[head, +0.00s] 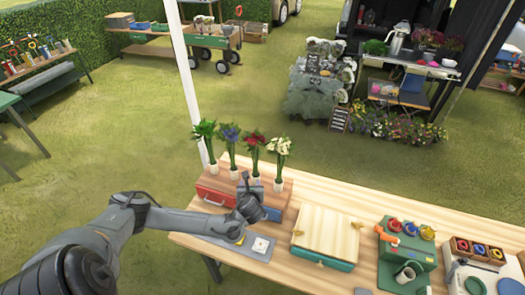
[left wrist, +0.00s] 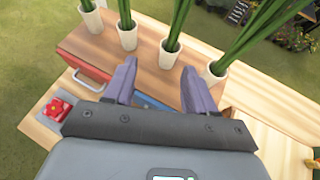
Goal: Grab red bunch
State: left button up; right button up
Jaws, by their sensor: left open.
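The red bunch (head: 254,145) is third from the left in a row of flower bunches, each upright in a white vase, on a wooden-topped drawer box (head: 213,183). My left gripper (head: 254,187) is open and empty on the near side of the row, low by the red bunch's vase. In the left wrist view the open fingers (left wrist: 159,66) point toward the third vase (left wrist: 169,53), which shows between and beyond the tips. The flower heads are out of that view. My right gripper is not in view.
The blue-flowered bunch (head: 230,134) and the white bunch (head: 279,147) flank the red one closely. A wooden-lidded green box (head: 327,234) stands to the right. A grey mat (head: 258,248) lies in front. Grass lies beyond the table's far edge.

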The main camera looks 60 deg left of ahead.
aim_at(255, 159)
pick_arm(q)
jog(key=shift+t+y, duration=0.5)
jog(key=shift+y, duration=0.1)
jog(key=shift+w+a+r+b, duration=0.2)
jog(key=shift+w+a+r, duration=0.2)
jog(key=shift+w+a, duration=0.75)
jog(key=shift+w+a+r+b, duration=0.15)
jog(key=shift+w+a+r, duration=0.25)
jog(key=shift+w+a, duration=0.75)
jog(key=shift+w+a+r+b, duration=0.2)
jog(key=shift+w+a+r, duration=0.2)
jog(key=shift+w+a, duration=0.75)
jog(key=x, duration=0.3)
jog(key=shift+w+a+f, duration=0.1)
jog(key=shift+w+f, duration=0.05)
jog(key=shift+w, duration=0.1)
jog(key=shift+w+a+f, duration=0.25)
jog(key=shift+a, duration=0.25)
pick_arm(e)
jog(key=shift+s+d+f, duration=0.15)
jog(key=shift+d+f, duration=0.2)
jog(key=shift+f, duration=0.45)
pick_arm(q)
jog(key=shift+c, duration=0.9)
grip_shut()
